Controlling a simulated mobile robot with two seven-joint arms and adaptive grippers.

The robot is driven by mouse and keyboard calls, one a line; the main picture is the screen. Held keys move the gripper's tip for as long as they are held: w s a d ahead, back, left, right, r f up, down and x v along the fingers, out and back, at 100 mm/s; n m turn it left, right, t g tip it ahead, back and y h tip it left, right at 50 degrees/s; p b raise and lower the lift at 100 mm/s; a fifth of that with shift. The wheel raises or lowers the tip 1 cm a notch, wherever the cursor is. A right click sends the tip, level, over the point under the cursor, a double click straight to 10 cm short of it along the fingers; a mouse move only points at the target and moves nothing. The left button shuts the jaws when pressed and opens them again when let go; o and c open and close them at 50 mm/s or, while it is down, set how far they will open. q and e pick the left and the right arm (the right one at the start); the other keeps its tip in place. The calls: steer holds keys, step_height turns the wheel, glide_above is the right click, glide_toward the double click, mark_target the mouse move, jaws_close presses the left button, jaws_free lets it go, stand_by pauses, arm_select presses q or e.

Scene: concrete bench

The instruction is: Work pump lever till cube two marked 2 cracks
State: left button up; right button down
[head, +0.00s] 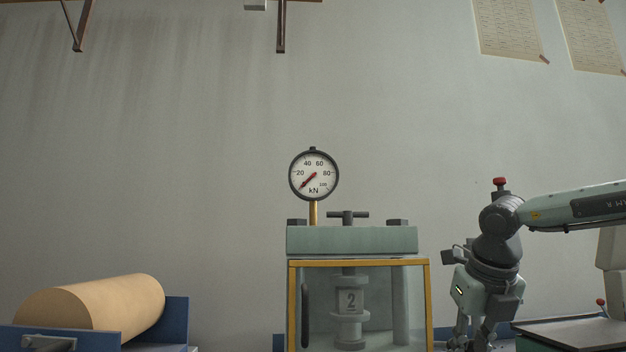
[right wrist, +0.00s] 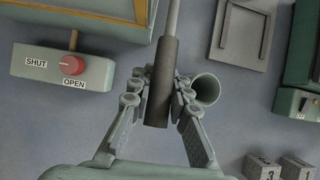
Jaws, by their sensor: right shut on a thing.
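The cube marked 2 (head: 350,301) stands upright in the press (head: 352,240), between the upper and lower platens behind the yellow-framed guard. I see no crack on its visible face. The round kN gauge (head: 314,174) on top has its red needle at the low end, near zero. My right gripper (head: 472,344) is right of the press, its fingertips low at the picture's bottom edge. In the right wrist view it is shut on the dark grip of the pump lever (right wrist: 161,80). My left gripper is not in view.
A red valve knob (right wrist: 72,65) sits between SHUT and OPEN labels. Two cubes (right wrist: 262,167) lie at lower right of the wrist view, one marked 3. A tan cylinder (head: 95,302) lies in a blue cradle (head: 176,318) at left. A grey open tube end (right wrist: 206,88) is beside the lever.

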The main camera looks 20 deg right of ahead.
steer(key=r, duration=0.1)
steer(key=w+r, duration=0.1)
steer(key=r, duration=0.3)
steer(key=shift+w+d, duration=0.3)
steer(key=shift+w, duration=0.05)
steer(key=shift+f, duration=0.1)
steer(key=shift+s+a+f, duration=0.15)
steer(key=shift+s+f, duration=0.2)
steer(key=shift+f, duration=0.4)
steer(key=shift+s+a+f, duration=0.1)
steer(key=shift+s+f, duration=0.2)
steer(key=shift+f, duration=0.4)
steer(key=shift+s+a+f, duration=0.1)
steer(key=shift+s+f, duration=0.1)
steer(key=shift+f, duration=0.95)
steer(key=shift+s+a+f, duration=0.1)
steer(key=shift+s+f, duration=0.15)
steer(key=shift+f, duration=0.95)
steer(key=shift+s+f, duration=0.2)
steer(key=shift+f, duration=0.95)
